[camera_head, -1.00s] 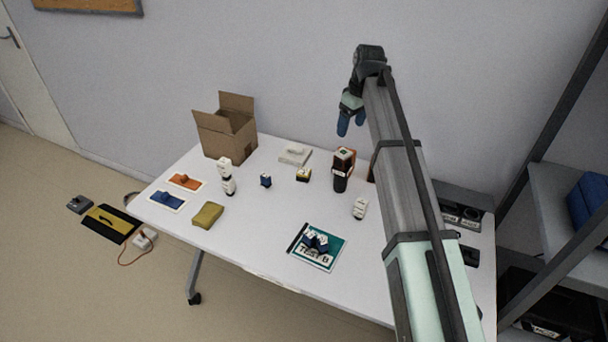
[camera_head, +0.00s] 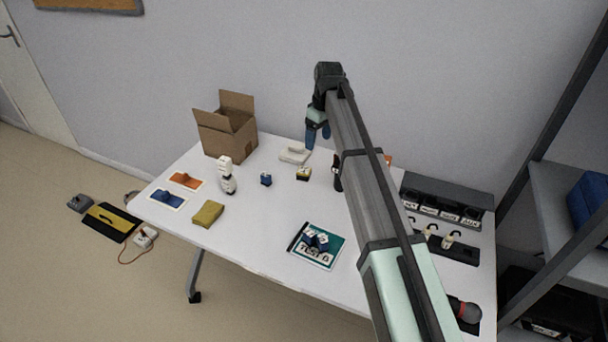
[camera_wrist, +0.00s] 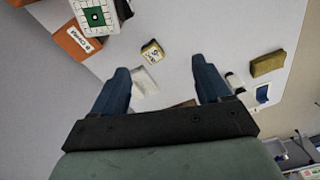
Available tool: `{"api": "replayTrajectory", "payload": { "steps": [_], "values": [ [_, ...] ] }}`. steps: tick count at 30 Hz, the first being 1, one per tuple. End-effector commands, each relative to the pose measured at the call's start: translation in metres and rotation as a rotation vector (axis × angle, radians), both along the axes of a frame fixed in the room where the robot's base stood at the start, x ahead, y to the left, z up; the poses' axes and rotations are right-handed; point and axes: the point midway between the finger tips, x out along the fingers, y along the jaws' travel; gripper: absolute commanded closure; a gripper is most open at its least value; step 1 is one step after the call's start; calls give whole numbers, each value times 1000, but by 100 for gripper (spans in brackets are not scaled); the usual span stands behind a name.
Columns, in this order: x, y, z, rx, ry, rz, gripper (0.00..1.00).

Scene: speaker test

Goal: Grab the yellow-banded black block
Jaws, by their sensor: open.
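The yellow-banded black block (camera_head: 303,174) stands on the white table near its middle, with a light top. In the wrist view the block (camera_wrist: 152,51) shows its light top with dark marks and a yellow side, beyond and between my fingertips. My gripper (camera_head: 317,138) is open, blue fingers pointing down, and hangs above the back of the table, behind the block in the head view. In the wrist view its two blue fingers (camera_wrist: 160,67) are spread wide with nothing held between them.
A dark stack (camera_head: 337,175) stands close right of the block, mostly hidden by my arm. A small blue block (camera_head: 266,179) and a white stack (camera_head: 227,178) stand left. A white item (camera_head: 295,153) lies behind. A teal card (camera_head: 329,256) with blue blocks lies in front.

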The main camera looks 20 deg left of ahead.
Motion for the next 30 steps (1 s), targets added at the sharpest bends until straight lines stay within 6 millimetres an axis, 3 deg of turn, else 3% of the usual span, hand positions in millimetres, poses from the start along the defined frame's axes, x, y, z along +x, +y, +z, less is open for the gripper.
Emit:
{"api": "replayTrajectory", "payload": {
  "steps": [1, 3, 7, 10, 20, 26, 30],
  "values": [
    [2, 20, -13, -15, 12, 20, 23],
    [3, 39, -30, -35, 21, 43, 23],
    [19, 65, -56, -74, 16, 132, 23],
    [34, 68, -58, -90, -8, 222, 23],
    [37, 65, -59, -96, -37, 402, 23],
    [36, 64, -75, -97, -36, 407, 23],
    [37, 64, -97, -96, -36, 406, 23]
  ]
}}
